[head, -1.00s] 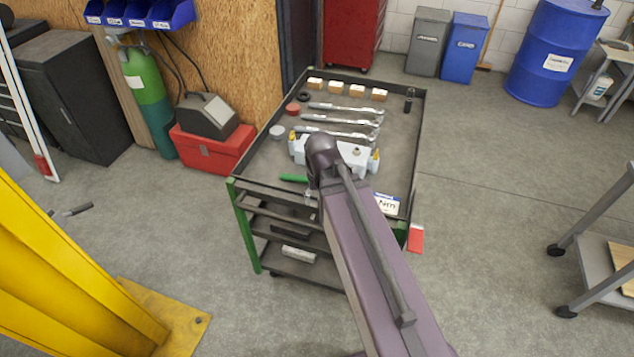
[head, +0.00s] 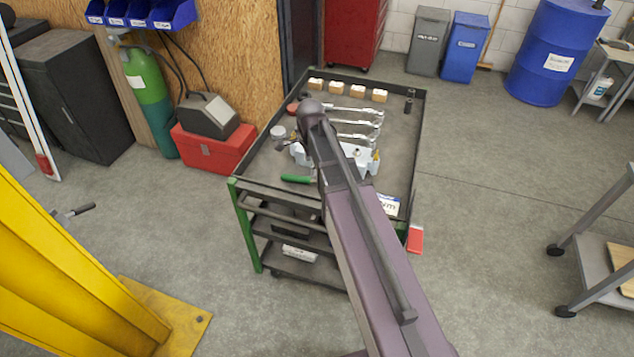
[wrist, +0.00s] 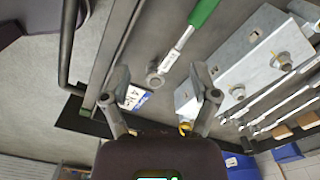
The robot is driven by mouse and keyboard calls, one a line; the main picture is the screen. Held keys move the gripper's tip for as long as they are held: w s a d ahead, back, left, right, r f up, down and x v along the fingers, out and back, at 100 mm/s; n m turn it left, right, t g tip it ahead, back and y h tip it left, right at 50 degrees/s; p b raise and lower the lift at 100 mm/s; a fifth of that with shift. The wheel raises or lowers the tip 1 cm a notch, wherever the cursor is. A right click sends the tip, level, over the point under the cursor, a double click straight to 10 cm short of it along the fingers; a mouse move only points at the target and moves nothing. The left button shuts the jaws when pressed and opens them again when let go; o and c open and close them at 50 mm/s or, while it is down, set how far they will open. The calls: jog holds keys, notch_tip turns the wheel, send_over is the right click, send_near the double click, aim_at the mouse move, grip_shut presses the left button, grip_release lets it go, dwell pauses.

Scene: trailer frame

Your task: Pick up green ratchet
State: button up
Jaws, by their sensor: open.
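The green ratchet lies on the top of the cart (head: 400,150), near its front left. Its green handle (head: 297,179) shows in the head view, and my arm hides the rest. In the wrist view the ratchet (wrist: 176,46) shows its green grip at the top edge, a silver shaft and a round head pointing toward my gripper. My gripper (wrist: 161,84) is open and empty. The ratchet's head appears between its two spread fingers in the picture; I cannot tell the height gap. In the head view my arm largely hides the gripper.
A grey metal bracket block (wrist: 250,75) with bolts sits right of the ratchet. Several wrenches (head: 352,123) and small boxes (head: 347,90) lie farther back. A white and blue label card (head: 389,204) lies at the front right. The cart has a raised rim.

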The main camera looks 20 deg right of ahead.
aim_at(309, 178)
jog(key=shift+w+d+r+m, duration=0.1)
jog(key=shift+w+d+m, duration=0.05)
jog(key=shift+w+m, duration=1.45)
jog(key=shift+w+d+r+m, duration=0.1)
jog(key=shift+w+m, duration=1.05)
jog(key=shift+m, duration=0.75)
jog(key=shift+f, duration=0.15)
notch_tip(309, 178, down, 8)
jog(key=b, duration=0.8)
jog(key=shift+f, duration=0.15)
jog(key=shift+f+b, duration=2.6)
jog(key=shift+b, duration=0.15)
jog(key=shift+s, duration=0.1)
grip_shut()
